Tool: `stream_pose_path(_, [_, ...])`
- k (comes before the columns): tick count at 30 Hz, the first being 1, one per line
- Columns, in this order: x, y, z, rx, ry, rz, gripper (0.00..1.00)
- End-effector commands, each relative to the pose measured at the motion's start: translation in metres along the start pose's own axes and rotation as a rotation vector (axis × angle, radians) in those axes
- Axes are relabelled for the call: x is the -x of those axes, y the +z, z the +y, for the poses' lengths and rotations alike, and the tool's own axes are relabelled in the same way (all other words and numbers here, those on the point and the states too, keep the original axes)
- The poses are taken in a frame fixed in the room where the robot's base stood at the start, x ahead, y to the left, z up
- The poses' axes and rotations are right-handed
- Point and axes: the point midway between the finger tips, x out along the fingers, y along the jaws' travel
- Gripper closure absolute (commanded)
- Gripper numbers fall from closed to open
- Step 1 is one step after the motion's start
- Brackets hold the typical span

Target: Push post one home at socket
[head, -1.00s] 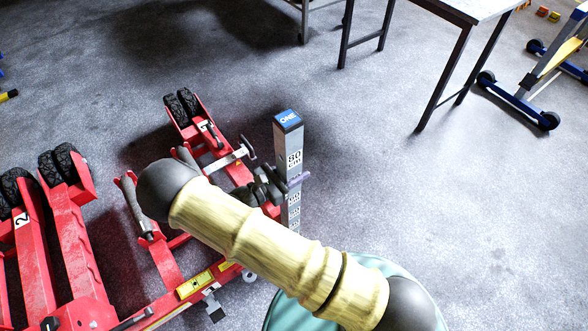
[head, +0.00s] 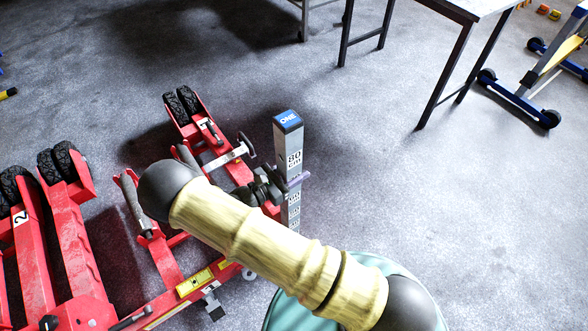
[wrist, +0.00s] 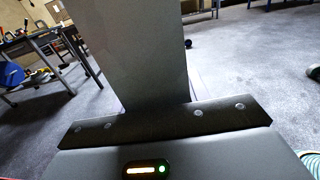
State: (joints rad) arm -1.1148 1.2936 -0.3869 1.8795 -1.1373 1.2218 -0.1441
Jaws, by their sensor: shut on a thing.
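Post one (head: 293,160) is a grey square post with a blue cap marked "ONE" and height marks down its side, "80 cm" near the top. It stands upright at the right end of the red trolley jack (head: 195,283). My gripper (head: 297,181) is shut on the post below the "80 cm" mark, partly hidden by my arm. In the wrist view the post (wrist: 137,50) fills the middle as a plain grey face, close against my gripper. The post's lower end and the socket are hidden behind my arm, so I cannot tell how deep it sits.
Another red jack part marked "2" (head: 35,250) with black wheels lies at the left. A table (head: 465,12) stands at the back right, with a blue-footed stand (head: 520,103) beyond it. The floor right of the post is clear.

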Motion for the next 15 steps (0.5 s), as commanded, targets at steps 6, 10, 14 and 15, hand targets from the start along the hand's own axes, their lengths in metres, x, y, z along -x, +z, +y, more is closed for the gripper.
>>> stream_pose_path(6, [-0.0012,0.0015,0.0008,-0.005,-0.002,-0.011,1.0])
stream_pose_path(10, [-0.0012,-0.0003,0.0008,-0.005,-0.002,-0.011,1.0])
stream_pose_path(14, [-0.0013,-0.0008,0.0008,-0.005,-0.002,-0.011,0.47])
stream_pose_path(15, [-0.0012,-0.0011,0.0007,-0.004,-0.002,-0.01,0.39])
